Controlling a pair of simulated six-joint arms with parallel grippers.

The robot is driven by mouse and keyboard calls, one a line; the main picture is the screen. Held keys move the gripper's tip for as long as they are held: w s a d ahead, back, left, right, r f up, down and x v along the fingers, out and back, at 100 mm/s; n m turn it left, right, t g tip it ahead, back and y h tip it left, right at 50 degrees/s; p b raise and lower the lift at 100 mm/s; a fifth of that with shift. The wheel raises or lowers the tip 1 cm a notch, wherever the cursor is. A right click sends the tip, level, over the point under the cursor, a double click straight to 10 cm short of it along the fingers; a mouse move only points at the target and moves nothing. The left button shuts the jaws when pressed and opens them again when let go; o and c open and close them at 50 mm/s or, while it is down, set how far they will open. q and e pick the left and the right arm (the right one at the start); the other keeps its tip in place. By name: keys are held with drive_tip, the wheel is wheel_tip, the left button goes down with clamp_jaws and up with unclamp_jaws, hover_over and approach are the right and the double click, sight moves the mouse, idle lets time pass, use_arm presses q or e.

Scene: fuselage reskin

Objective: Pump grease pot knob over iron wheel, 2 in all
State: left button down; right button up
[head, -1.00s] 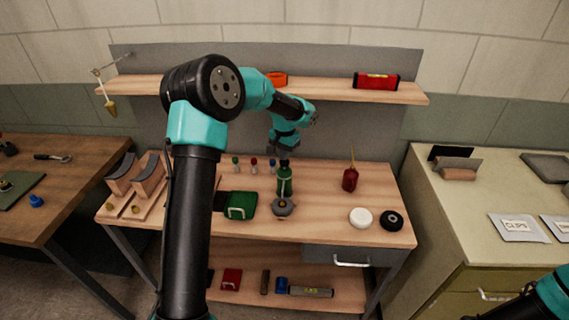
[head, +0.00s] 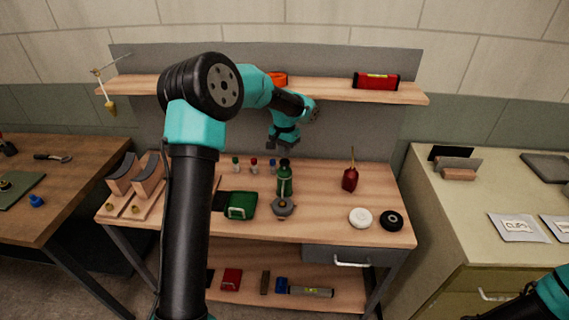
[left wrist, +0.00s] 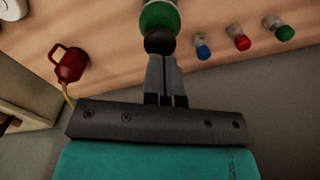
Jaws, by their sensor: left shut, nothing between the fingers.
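The green grease pot (head: 285,183) stands upright on the wooden workbench with its black knob (head: 284,162) on top. A grey metal piece, seemingly the iron wheel (head: 284,208), lies just in front of the pot's base. My left gripper (head: 284,146) is above the knob, with a small gap in the head view. In the left wrist view its fingers (left wrist: 166,75) are shut and empty, pointing at the black knob (left wrist: 160,41) with the green pot (left wrist: 159,16) beyond. The wheel is out of the wrist view. My right gripper is out of view.
Small bottles with coloured caps (head: 254,166) stand left of the pot. A green pouch (head: 241,206) lies in front of them. A red oil can (head: 350,179), a white disc (head: 361,218) and a black disc (head: 391,220) are to the right. A shelf (head: 330,92) runs behind.

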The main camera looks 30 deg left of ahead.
use_arm(q)
drive_tip(key=shift+r, duration=2.45)
